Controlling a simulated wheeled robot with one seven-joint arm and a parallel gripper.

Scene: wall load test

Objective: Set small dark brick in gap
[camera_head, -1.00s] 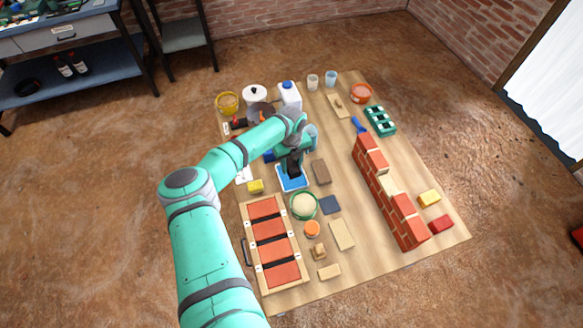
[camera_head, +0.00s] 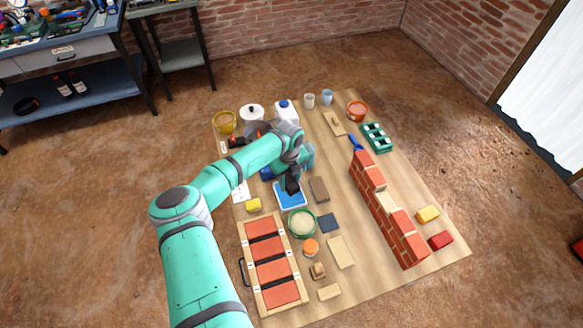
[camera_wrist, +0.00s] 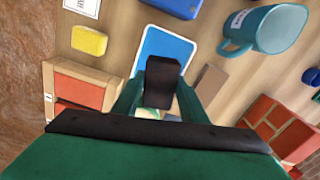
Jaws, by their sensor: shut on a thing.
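My gripper (camera_wrist: 160,100) is shut on a small dark brick (camera_wrist: 162,80), which stands out between the two fingers. In the head view my gripper (camera_head: 291,184) is over the blue tray (camera_head: 290,203). The tray also shows behind the brick in the wrist view (camera_wrist: 168,42). I cannot tell whether the brick touches the tray. The red brick wall (camera_head: 372,195) stands to the right of my gripper, with a stepped top. A pale patch (camera_head: 387,202) lies in its middle, between higher red bricks; it appears to be the gap. The wall's near corner shows at lower right in the wrist view (camera_wrist: 272,122).
A brown brick (camera_head: 319,189) lies between tray and wall. A teal mug (camera_wrist: 268,28) is close beside my gripper. A green-rimmed bowl (camera_head: 302,223), dark blue square (camera_head: 328,223) and framed red panel (camera_head: 268,262) lie nearer. Yellow (camera_head: 428,214) and red (camera_head: 441,240) blocks lie beyond the wall.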

